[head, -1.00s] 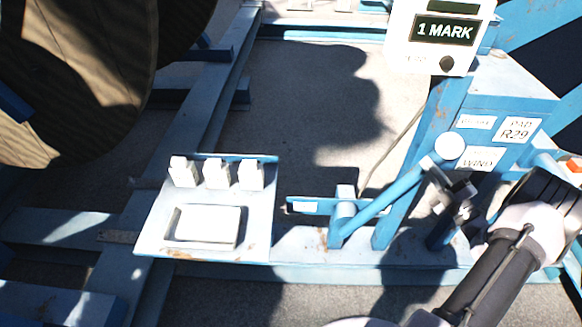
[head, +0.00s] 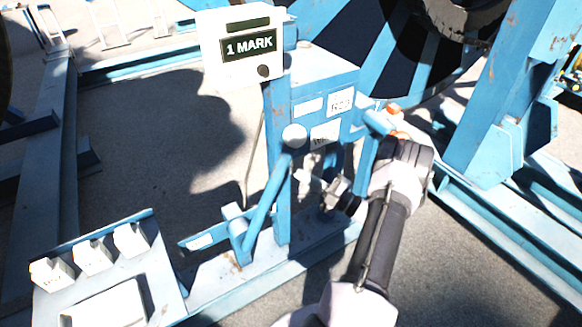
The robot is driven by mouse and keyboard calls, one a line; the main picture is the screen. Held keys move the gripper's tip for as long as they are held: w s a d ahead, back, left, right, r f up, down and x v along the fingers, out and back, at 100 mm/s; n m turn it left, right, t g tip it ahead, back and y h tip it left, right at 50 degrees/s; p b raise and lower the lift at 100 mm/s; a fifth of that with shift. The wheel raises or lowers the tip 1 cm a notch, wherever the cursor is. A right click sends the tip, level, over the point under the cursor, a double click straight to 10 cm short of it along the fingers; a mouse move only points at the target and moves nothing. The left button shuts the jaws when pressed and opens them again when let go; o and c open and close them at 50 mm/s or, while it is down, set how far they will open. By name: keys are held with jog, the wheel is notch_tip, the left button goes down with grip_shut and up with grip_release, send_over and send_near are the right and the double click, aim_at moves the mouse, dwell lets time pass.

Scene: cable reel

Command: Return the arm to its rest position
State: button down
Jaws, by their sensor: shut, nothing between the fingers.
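My arm reaches up from the bottom of the head view and bends at a dark joint. My gripper (head: 332,192) is at its end, small and partly in shadow, pointing left toward the blue post. It looks shut and empty. A blue lever (head: 265,205) with a white ball knob (head: 294,136) stands just left of my gripper, with a visible gap in the picture. The blue control box (head: 318,85) with white labels is above my gripper. The fine shape of the fingertips is hard to make out.
A white counter reading "1 MARK" (head: 248,46) stands on the post. A tray with white blocks (head: 170,285) is at lower left. A large blue reel (head: 400,60) and blue frame beams (head: 510,245) stand on the right. Bare floor (head: 450,275) shows at lower right.

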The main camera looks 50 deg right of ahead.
jog(key=shift+s+d+f, duration=0.1)
jog(key=shift+s+d, duration=0.05)
jog(key=shift+s, duration=0.25)
jog(key=w+a+r+n+g+y+b, duration=0.1)
jog(key=w+a+r+n+g+y, duration=0.2)
jog(key=a+n, duration=0.45)
jog(key=w+a+r+n+g+y, duration=0.1)
jog(key=a+r+n+g+y, duration=0.25)
jog(key=a+n+g, duration=0.35)
jog(key=w+a+r+n+g+y+b, duration=0.1)
jog(key=w+a+r+n+g+y, duration=0.2)
jog(key=a+n, duration=0.45)
jog(key=s+a+r+n+h+b, duration=0.2)
jog(key=s+a+n+h, duration=0.3)
jog(key=s+a+n, duration=0.4)
jog(key=s+a+r+n+g+h+b, duration=0.1)
jog(key=s+a+r+n+h, duration=0.2)
jog(key=n, duration=1.8)
jog(key=s+a+h, duration=0.3)
jog(key=s+a, duration=0.2)
jog(key=a, duration=0.3)
jog(key=shift+s+a+r+n+g+b, duration=0.15)
jog(key=shift+s+a+n+g+b, duration=0.15)
jog(key=shift+s+b, duration=0.1)
